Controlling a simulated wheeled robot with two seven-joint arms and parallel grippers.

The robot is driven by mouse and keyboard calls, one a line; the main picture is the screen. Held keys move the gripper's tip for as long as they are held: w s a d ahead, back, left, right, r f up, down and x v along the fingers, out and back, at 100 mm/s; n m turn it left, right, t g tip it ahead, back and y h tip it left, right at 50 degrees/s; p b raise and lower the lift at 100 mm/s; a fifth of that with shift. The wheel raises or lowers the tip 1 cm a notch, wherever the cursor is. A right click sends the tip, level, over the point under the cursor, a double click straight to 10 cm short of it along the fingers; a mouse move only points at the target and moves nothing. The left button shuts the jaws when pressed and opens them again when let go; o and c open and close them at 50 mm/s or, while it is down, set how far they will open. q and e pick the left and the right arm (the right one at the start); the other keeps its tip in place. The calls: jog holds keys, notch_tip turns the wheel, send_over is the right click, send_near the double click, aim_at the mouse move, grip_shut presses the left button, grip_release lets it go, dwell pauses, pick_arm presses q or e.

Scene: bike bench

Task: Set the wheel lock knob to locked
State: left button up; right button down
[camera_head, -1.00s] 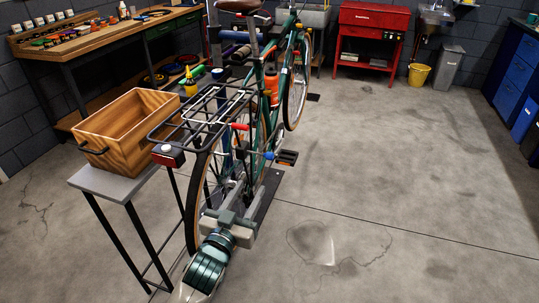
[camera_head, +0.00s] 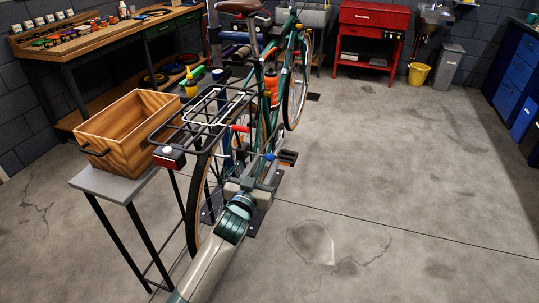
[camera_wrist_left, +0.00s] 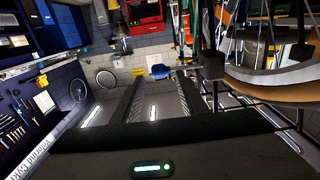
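The bike (camera_head: 262,110) stands upright in the middle of the head view. A small blue knob (camera_head: 269,157) shows low beside its rear wheel; I take it for the wheel lock knob, but its setting cannot be read. My left gripper (camera_head: 268,169) is just in front of the knob, partly hidden by its own wrist. In the left wrist view, its two fingers (camera_wrist_left: 158,84) are apart with nothing between them, and the blue knob (camera_wrist_left: 160,71) shows close to the tips. Contact cannot be told. My right gripper is not in view.
The black rear rack (camera_head: 205,110) and a red-tipped part (camera_head: 240,128) are above the gripper. A wooden crate (camera_head: 125,150) rests on a small grey stand (camera_head: 115,188) at left. A pedal (camera_head: 288,157) sticks out at right. The floor further right is clear.

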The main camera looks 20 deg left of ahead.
aim_at(266, 157)
pick_arm(q)
jog(key=w, duration=0.4)
jog(key=shift+d, duration=0.1)
jog(key=shift+w, duration=0.5)
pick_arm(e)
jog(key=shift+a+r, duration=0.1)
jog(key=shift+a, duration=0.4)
pick_arm(q)
grip_shut()
jog(key=shift+a+p, duration=0.4)
jog(key=shift+a, duration=1.05)
grip_release()
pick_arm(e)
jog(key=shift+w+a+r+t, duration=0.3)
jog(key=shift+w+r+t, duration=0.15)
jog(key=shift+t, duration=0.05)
